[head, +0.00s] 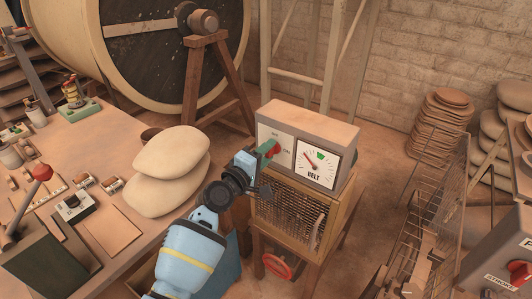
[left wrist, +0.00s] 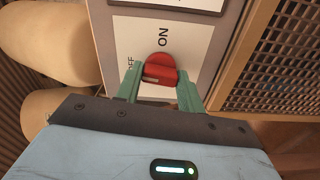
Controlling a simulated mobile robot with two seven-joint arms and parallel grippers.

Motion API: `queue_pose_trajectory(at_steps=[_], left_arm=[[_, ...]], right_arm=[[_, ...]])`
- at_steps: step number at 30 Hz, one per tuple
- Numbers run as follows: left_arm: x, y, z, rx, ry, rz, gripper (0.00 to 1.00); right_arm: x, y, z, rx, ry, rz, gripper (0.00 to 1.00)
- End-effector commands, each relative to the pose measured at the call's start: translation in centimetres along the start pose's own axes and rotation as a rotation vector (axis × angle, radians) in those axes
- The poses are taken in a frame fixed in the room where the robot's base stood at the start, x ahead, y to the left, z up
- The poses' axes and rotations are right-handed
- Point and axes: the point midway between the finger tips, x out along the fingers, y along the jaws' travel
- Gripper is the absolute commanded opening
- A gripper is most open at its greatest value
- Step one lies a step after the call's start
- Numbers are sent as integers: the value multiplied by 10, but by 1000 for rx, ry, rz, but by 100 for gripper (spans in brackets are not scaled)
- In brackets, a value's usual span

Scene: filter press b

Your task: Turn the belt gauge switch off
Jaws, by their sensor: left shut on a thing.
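The belt gauge box (head: 340,132) is a grey box with a white dial (head: 314,168) marked BELT, its red needle pointing to the upper left. Left of the dial, a red rotary switch (head: 274,147) sits on a white plate with ON and OFF labels. It also shows in the left wrist view (left wrist: 161,68), with a pale mark toward its lower left; I cannot tell for sure which label it points to. My left gripper (head: 267,150) has its green fingers on either side of the red knob, shut on it. My right gripper is not in view.
The box stands on a wooden cabinet with a mesh front (head: 290,215) and a red handwheel (head: 277,265). Pale sacks (head: 170,170) lie on the table to the left. A wire rack (head: 425,215) stands to the right, past some open floor.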

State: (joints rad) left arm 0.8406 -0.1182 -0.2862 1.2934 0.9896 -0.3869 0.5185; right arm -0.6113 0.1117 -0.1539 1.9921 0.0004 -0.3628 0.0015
Motion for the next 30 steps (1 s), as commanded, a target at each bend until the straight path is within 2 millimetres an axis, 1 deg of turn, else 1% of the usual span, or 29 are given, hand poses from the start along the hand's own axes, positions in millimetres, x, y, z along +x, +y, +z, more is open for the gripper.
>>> queue_pose_trajectory(at_steps=[3, 9, 26, 27, 30], left_arm=[[0, 0, 1, -63, -1, -1, 15], [0, 0, 1, -127, -1, -1, 15], [0, -1, 1, -156, -2, -1, 15], [0, -1, 1, -156, -2, -1, 42], [0, -1, 1, -155, -1, -1, 55]], right_arm=[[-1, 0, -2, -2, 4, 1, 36], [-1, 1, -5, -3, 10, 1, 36], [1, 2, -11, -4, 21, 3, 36], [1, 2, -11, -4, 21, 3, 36], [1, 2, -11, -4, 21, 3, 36]])
